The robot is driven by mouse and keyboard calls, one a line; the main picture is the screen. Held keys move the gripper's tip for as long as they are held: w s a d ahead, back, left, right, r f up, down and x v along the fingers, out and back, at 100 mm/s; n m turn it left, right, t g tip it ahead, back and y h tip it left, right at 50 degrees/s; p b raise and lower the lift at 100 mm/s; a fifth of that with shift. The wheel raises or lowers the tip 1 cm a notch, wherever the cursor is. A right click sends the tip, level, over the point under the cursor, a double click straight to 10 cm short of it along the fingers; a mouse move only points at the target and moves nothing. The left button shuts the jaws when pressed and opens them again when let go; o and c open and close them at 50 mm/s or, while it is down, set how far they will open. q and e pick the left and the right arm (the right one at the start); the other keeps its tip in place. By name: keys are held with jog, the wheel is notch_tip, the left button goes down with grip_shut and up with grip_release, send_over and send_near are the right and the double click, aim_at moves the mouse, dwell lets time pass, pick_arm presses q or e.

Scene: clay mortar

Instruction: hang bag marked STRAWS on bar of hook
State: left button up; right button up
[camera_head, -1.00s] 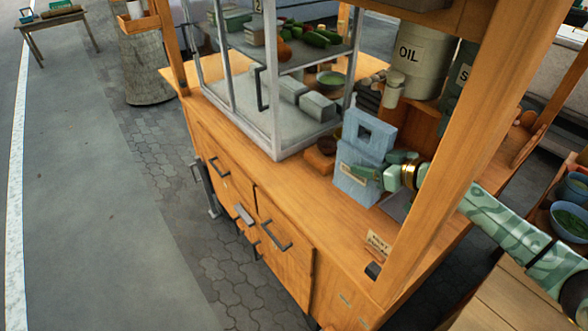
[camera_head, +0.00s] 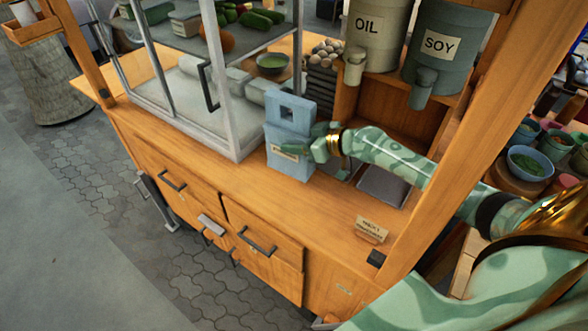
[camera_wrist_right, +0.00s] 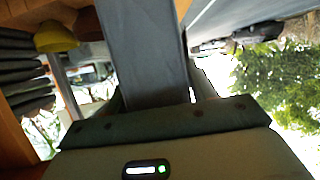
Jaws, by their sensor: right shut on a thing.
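A light blue bag (camera_head: 288,135) with a square opening near its top and a small pale label is upright at the cart counter, right of the glass case. The label is too small to read. My right gripper (camera_head: 318,148) is shut on the bag's right side. In the right wrist view a grey-blue piece of the bag (camera_wrist_right: 145,55) fills the space between the fingers. I cannot tell whether the bag's base touches the counter. I cannot make out the hook's bar for certain. My left gripper is not in view.
The glass case (camera_head: 235,100) stands close left of the bag. The OIL container (camera_head: 375,35) and SOY container (camera_head: 445,55) stand on a wooden shelf behind. A wooden post (camera_head: 450,130) rises at the right. The front counter strip (camera_head: 290,205) is mostly clear.

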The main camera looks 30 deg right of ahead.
notch_tip(320, 180, down, 6)
jog(key=shift+f+b, duration=0.15)
jog(key=shift+b, duration=0.95)
jog(key=o, duration=0.9)
jog(key=shift+f, duration=0.2)
jog(key=shift+c, duration=0.2)
jog(key=o, duration=0.4)
jog(key=shift+r, duration=0.1)
jog(key=shift+s+d, duration=0.2)
jog(key=shift+s, duration=0.05)
jog(key=v, duration=1.5)
jog(key=shift+s+a, duration=0.1)
jog(key=shift+s, duration=0.4)
